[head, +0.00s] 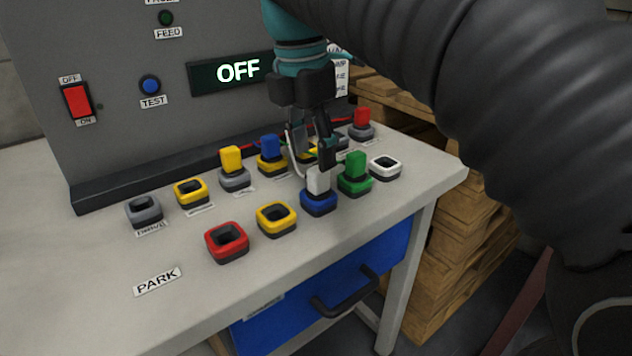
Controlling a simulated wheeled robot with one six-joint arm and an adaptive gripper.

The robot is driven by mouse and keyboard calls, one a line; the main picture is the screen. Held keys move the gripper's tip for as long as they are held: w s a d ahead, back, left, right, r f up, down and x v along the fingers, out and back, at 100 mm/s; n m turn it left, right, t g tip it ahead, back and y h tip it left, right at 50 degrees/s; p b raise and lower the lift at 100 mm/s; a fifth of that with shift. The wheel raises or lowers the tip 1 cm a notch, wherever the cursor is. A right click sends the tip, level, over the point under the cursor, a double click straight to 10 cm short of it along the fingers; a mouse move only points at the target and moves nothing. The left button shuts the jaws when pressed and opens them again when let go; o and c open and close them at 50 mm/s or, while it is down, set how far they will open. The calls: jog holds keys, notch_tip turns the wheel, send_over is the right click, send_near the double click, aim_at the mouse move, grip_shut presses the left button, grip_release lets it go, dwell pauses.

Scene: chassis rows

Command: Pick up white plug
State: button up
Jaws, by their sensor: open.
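The white plug (318,181) stands upright in a blue-rimmed socket (318,203) in the front row on the bench. My gripper (312,160) points down with its fingers apart, just above and behind the plug in the picture. It is open and holds nothing. A fingertip overlaps the plug's top in this view, and I cannot tell whether it touches. The arm hides part of the back row.
A green plug (355,165) stands close right of the white plug. Empty yellow (276,219), red (227,242) and white (385,168) sockets share the front row. Yellow (231,159), blue (270,147) and red (361,117) plugs stand behind. The panel display (238,71) reads OFF.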

aim_at(319, 174)
jog(key=f, duration=0.3)
jog(key=d+f, duration=0.1)
jog(key=f, duration=0.1)
jog(key=shift+w+b, duration=0.1)
jog(key=shift+b, duration=0.3)
grip_shut()
